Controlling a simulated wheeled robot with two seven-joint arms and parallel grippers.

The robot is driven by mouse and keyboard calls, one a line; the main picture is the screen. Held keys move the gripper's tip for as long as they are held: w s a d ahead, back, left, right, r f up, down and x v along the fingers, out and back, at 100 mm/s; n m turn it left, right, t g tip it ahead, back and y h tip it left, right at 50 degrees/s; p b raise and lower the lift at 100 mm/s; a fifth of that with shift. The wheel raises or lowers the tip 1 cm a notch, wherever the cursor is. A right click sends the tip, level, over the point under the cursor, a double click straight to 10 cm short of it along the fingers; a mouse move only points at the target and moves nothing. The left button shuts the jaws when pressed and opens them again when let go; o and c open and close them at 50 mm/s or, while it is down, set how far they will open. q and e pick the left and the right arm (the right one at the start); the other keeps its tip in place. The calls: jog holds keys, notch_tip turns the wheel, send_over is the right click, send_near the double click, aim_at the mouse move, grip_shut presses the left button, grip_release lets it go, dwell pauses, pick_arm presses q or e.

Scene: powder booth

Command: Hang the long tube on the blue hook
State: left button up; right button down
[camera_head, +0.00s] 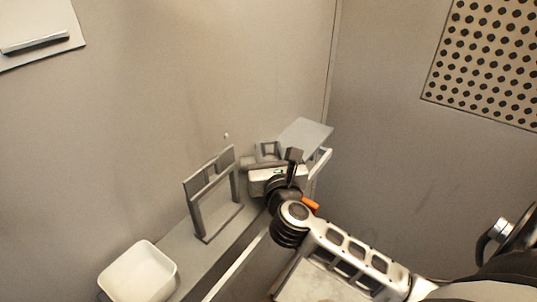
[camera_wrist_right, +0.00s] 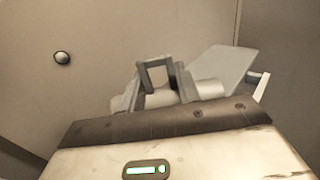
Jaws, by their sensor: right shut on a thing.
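My right gripper (camera_head: 268,152) is at the back end of the shelf, near the booth corner. It is shut on a light grey tube (camera_head: 248,163), which lies crosswise between its fingers. The tube also shows in the right wrist view (camera_wrist_right: 207,89), just beyond the gripper body, with its middle partly hidden by the fingers. A small round peg (camera_head: 226,135) sticks out of the left wall, up and left of the gripper. It also shows in the wrist view (camera_wrist_right: 62,57), apart from the tube. I see no blue hook in either view. My left gripper is not in view.
A grey upright frame (camera_head: 190,208) stands on the narrow shelf (camera_head: 187,245), left of my right gripper. A white bin (camera_head: 128,283) is at the shelf's near end. A flat grey panel (camera_head: 306,133) sits behind the gripper. A perforated panel (camera_head: 490,60) is on the right wall.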

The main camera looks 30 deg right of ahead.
jog(key=shift+f, duration=0.1)
jog(key=c, duration=1)
grip_release()
jog(key=shift+r, duration=0.25)
jog(key=b+v, duration=0.2)
jog(key=v, duration=1)
jog(key=shift+f, duration=0.1)
